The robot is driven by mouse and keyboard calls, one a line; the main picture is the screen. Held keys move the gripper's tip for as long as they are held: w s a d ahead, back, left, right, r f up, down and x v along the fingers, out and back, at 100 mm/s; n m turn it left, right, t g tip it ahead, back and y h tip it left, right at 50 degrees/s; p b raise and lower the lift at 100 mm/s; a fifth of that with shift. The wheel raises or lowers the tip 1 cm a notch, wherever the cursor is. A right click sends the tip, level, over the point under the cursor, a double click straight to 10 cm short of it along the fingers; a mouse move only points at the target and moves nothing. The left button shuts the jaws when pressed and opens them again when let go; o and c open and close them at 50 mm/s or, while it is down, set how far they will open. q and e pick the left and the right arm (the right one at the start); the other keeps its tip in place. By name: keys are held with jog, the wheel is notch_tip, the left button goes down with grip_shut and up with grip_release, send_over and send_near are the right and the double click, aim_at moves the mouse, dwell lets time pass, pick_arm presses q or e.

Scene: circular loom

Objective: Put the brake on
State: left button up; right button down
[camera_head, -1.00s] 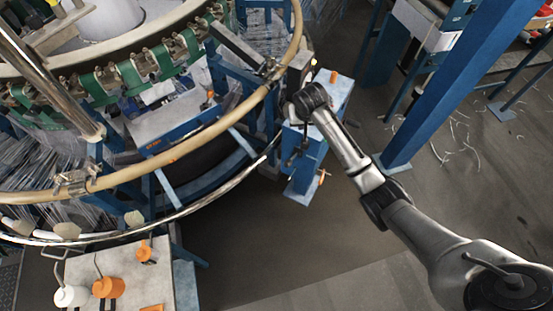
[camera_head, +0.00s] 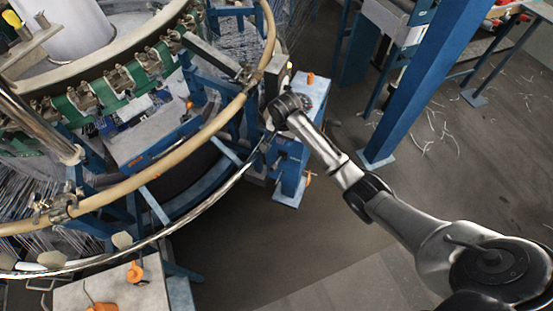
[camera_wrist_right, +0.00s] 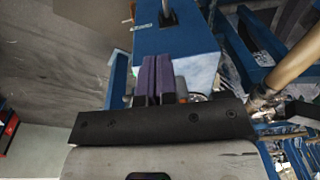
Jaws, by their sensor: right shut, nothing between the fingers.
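My left gripper is out of view.
The loom's tan ring (camera_head: 190,142) and shiny lower rail (camera_head: 205,197) curve just left of the stand. A blue post (camera_head: 425,75) rises to the right. A grey table (camera_head: 75,295) with orange items is at lower left. The floor (camera_head: 250,245) before the stand is clear.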

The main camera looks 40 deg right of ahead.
jog(key=b, duration=0.2)
send_over(276, 164)
jog(key=d, duration=0.2)
notch_tip(276, 164, down, 10)
jog(key=shift+s+a+f, duration=0.1)
jog(key=shift+a+f, duration=0.45)
jog(key=shift+f, duration=0.3)
jog(key=shift+s+a+f, duration=0.1)
jog(key=shift+a+f, duration=0.4)
jog(key=shift+f, duration=0.35)
